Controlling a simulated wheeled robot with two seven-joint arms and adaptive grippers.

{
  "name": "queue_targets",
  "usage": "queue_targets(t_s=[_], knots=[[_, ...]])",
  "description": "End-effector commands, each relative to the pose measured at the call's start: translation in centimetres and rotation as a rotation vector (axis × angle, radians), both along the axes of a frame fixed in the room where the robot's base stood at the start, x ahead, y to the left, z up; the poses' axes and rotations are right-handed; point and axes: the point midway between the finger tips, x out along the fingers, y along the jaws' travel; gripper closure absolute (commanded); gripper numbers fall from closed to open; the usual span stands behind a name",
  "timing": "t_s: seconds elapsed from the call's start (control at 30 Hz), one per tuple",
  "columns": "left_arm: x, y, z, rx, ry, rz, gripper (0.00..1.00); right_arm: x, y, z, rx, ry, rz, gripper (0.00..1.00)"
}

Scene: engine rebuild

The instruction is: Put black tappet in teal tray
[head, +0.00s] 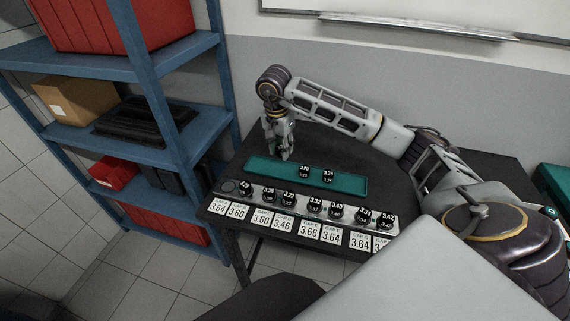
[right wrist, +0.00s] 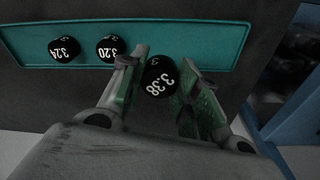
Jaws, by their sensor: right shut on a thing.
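My right gripper (head: 279,152) is above the left part of the teal tray (head: 347,184), near its back edge. In the right wrist view the gripper (right wrist: 158,95) is shut on a black tappet marked 3.38 (right wrist: 159,76). The tappet overlaps the edge of the teal tray (right wrist: 205,45) in that view; its exact height above the tray is unclear. Two black tappets stand in the tray, marked 3.20 (head: 304,172) and 3.24 (head: 327,176). My left gripper is not in view.
In front of the tray, a row of several numbered black tappets (head: 289,199) stands on a holder, with white number cards (head: 262,217) before it. The dark table (head: 385,180) is clear right of the tray. A blue shelf (head: 165,100) stands close at the left.

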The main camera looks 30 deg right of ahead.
Motion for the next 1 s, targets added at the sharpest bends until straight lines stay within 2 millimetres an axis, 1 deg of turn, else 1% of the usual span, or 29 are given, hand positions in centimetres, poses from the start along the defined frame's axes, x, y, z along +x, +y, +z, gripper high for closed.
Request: queue_targets(t_s=[0.03, 0.1, 0.23, 0.37, 0.6, 0.73, 0.87, 1.0], knots=[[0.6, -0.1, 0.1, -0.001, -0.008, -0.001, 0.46, 0.0, 0.0, -0.8, 0.001, 0.001, 0.0, 0.92], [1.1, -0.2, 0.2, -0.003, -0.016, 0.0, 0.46, 0.0, 0.0, -1.7, 0.0, 0.002, 0.0, 0.92], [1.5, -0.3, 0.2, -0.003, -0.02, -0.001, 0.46, 0.0, 0.0, -2.9, 0.0, 0.0, -0.001, 0.92], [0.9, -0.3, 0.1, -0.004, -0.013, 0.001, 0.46, 0.0, 0.0, -3.4, 0.0, -0.001, -0.001, 0.92], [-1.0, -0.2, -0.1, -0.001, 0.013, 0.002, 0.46, 0.0, 0.0, -3.4, 0.0, -0.001, -0.001, 0.92], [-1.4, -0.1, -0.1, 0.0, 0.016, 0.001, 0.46, 0.0, 0.0, -3.7, 0.0, 0.0, 0.0, 0.92], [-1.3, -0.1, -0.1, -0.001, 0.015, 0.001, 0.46, 0.0, 0.0, -4.7, 0.001, 0.0, 0.0, 0.92], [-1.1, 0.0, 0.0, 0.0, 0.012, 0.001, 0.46, 0.0, 0.1, -6.2, 0.001, 0.002, 0.001, 0.92]])
